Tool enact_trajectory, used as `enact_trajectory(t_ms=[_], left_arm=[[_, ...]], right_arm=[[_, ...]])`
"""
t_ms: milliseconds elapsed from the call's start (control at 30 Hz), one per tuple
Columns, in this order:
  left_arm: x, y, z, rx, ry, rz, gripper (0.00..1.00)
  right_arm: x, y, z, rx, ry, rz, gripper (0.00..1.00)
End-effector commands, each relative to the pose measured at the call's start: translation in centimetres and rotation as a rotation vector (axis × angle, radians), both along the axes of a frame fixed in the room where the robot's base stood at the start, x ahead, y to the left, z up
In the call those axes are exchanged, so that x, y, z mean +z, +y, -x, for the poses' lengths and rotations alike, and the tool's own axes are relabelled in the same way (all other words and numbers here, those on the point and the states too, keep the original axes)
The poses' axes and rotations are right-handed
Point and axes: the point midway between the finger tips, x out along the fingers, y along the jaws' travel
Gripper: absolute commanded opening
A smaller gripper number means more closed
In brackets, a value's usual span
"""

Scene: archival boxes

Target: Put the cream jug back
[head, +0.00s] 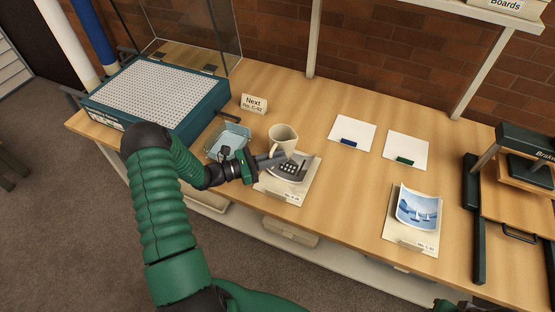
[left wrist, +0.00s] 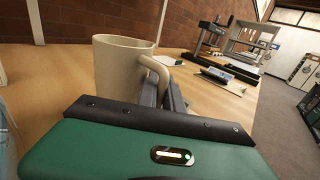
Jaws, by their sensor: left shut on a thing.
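The cream jug (head: 283,138) is over the back edge of a picture sheet on the wooden table, near the table's left part. It is upright in the head view. My left gripper (head: 276,158) is at its near side, shut on its handle. In the left wrist view the jug (left wrist: 118,66) stands large ahead, and the fingers (left wrist: 166,92) close on the handle at its right. The jug's base is hidden there, so I cannot tell whether it rests or hangs.
A picture sheet (head: 292,187) lies under the gripper. A blue tray (head: 228,141) and a "Next" sign (head: 254,103) are to the left, by a perforated-top box (head: 158,92). White cards (head: 352,133) and a boat picture (head: 418,210) lie right, before a press (head: 525,150).

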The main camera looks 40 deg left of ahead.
Motion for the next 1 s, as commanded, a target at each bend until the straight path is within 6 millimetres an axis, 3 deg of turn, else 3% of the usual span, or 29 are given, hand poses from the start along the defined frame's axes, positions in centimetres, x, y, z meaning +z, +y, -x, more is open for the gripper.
enact_trajectory(t_ms=[467, 500, 667, 1000], left_arm=[[-1.4, -0.1, 0.0, -0.001, -0.001, 0.001, 0.0], [-1.5, 0.0, 0.1, -0.001, 0.0, 0.001, 0.11], [-1.4, 0.0, 0.0, -0.001, 0.0, 0.0, 0.32], [-1.3, -0.2, 0.0, -0.001, 0.0, -0.002, 0.32]], right_arm=[[-0.3, 0.0, 0.0, -0.001, 0.0, 0.0, 0.36], [-0.3, 0.0, 0.0, -0.001, 0.0, 0.0, 0.36], [-0.2, 0.0, 0.0, 0.0, 0.0, 0.0, 0.36], [-0.2, 0.0, 0.0, 0.0, 0.0, 0.0, 0.36]])
